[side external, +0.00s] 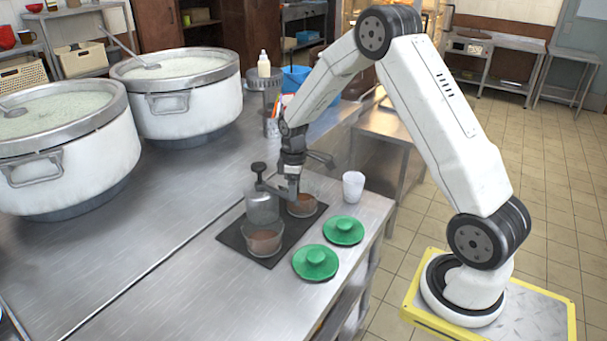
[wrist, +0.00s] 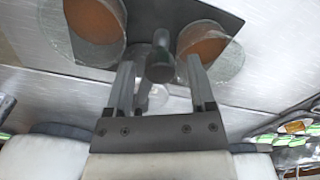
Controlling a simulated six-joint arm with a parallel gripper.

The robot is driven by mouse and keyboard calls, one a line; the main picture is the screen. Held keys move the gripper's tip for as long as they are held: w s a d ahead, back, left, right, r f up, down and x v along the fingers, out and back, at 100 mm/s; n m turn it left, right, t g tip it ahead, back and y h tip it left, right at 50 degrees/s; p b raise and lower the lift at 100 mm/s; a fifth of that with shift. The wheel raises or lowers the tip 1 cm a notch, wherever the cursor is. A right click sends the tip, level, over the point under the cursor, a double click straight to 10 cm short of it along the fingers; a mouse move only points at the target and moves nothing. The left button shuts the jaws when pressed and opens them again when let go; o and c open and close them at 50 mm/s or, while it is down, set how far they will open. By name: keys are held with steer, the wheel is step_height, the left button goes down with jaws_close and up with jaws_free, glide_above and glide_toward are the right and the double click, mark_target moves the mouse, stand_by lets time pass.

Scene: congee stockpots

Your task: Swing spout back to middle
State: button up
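The pump dispenser (side external: 262,207) has a clear body and a dark top knob (side external: 259,168); it stands on a black mat (side external: 233,238). Its spout arm (side external: 275,188) reaches right to my gripper (side external: 291,190), beside the far bowl. In the wrist view, my gripper (wrist: 160,68) has its fingers apart, one on each side of a dark rounded dispenser part (wrist: 160,65). Gaps show on both sides; I cannot tell which part it is. Two clear bowls hold brown sauce: the near bowl (side external: 264,241) and far bowl (side external: 303,206).
Two green lids (side external: 344,230) (side external: 315,263) and a white cup (side external: 353,187) stand right of the mat. Two large stockpots (side external: 60,150) (side external: 180,95) with ladles stand at the left. A squeeze bottle (side external: 264,65) stands behind. The steel counter (side external: 150,240) left of the mat is clear.

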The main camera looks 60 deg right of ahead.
steer(key=shift+r, duration=0.1)
steer(key=shift+r, duration=3.45)
steer(key=shift+s+a, duration=0.2)
steer(key=shift+a, duration=0.25)
steer(key=s+a+m+t, duration=0.2)
steer(key=s+a+m, duration=0.3)
steer(key=s+a, duration=1)
steer(key=shift+s+f+t, duration=0.2)
steer(key=shift+s+t, duration=0.1)
